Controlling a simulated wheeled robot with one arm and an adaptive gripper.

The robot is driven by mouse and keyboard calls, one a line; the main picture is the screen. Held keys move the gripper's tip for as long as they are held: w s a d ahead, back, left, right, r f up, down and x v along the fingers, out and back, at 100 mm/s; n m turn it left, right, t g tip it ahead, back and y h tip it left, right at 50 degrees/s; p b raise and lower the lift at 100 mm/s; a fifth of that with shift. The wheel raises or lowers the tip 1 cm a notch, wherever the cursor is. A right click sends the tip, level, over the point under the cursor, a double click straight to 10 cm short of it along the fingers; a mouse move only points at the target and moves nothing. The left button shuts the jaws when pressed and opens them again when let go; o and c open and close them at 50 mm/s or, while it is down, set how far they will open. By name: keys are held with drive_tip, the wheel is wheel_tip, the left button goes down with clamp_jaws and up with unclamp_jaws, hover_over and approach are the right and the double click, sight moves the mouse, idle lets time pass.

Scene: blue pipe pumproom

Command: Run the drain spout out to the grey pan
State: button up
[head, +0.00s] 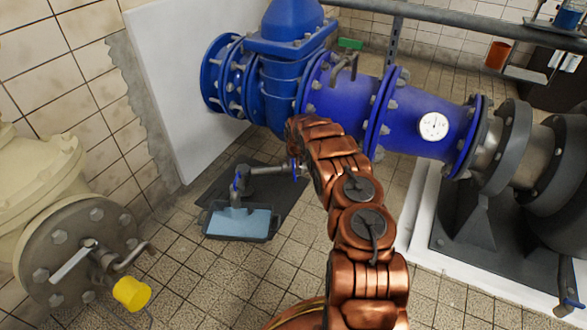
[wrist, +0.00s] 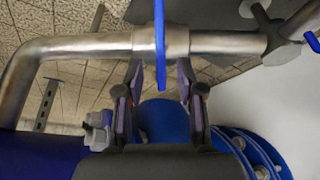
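The drain pipework is a thin grey metal pipe (head: 268,169) low beside the blue main, with a blue lever (head: 237,184) near its left end. Its left end turns down above the back part of the grey pan (head: 212,233), which holds pale blue liquid; I cannot tell its exact height above it. In the wrist view the metal pipe (wrist: 85,46) crosses ahead of my gripper (wrist: 160,75), whose fingers are apart. An upright blue lever (wrist: 160,40) stands in line with the gap between them. In the head view my arm hides the gripper.
The large blue pipe (head: 350,105) and valve stand close around my arm. A dark mat (head: 283,190) lies under the pan. At left, a flange (head: 75,250) carries a lever and a yellow part (head: 131,293). Tiled floor (head: 190,285) is clear in front of the pan.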

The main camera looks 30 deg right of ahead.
sight(294, 166)
drive_tip(key=shift+b+x, duration=0.9)
drive_tip(key=shift+x, duration=1.9)
clamp_jaws()
